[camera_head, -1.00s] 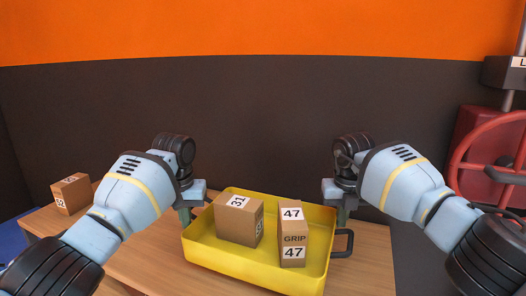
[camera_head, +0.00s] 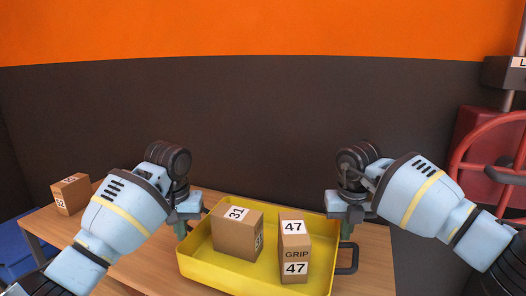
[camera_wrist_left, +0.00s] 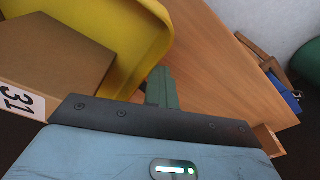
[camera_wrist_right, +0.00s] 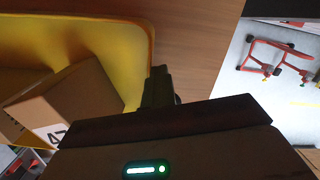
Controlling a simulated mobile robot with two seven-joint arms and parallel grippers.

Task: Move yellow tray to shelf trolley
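The yellow tray (camera_head: 215,270) is at the front of the wooden table and holds two brown boxes. One is marked 31 (camera_head: 237,240); the taller one is marked GRIP 47 (camera_head: 295,255). My left gripper (camera_head: 182,228) is at the tray's left end, its fingers close together against the rim, as the left wrist view (camera_wrist_left: 162,88) shows. My right gripper (camera_head: 345,228) is likewise at the right end, by the dark handle (camera_head: 347,260). Both look shut on the tray; the exact grip is hidden. I cannot tell whether the tray is clear of the table.
Another brown box (camera_head: 71,193) stands at the table's (camera_head: 135,262) far left. A dark wall with an orange band is behind. A red machine with a wheel (camera_head: 490,160) is at the right. Red stands (camera_wrist_right: 275,58) on a pale floor show in the right wrist view. No shelf trolley is recognisable.

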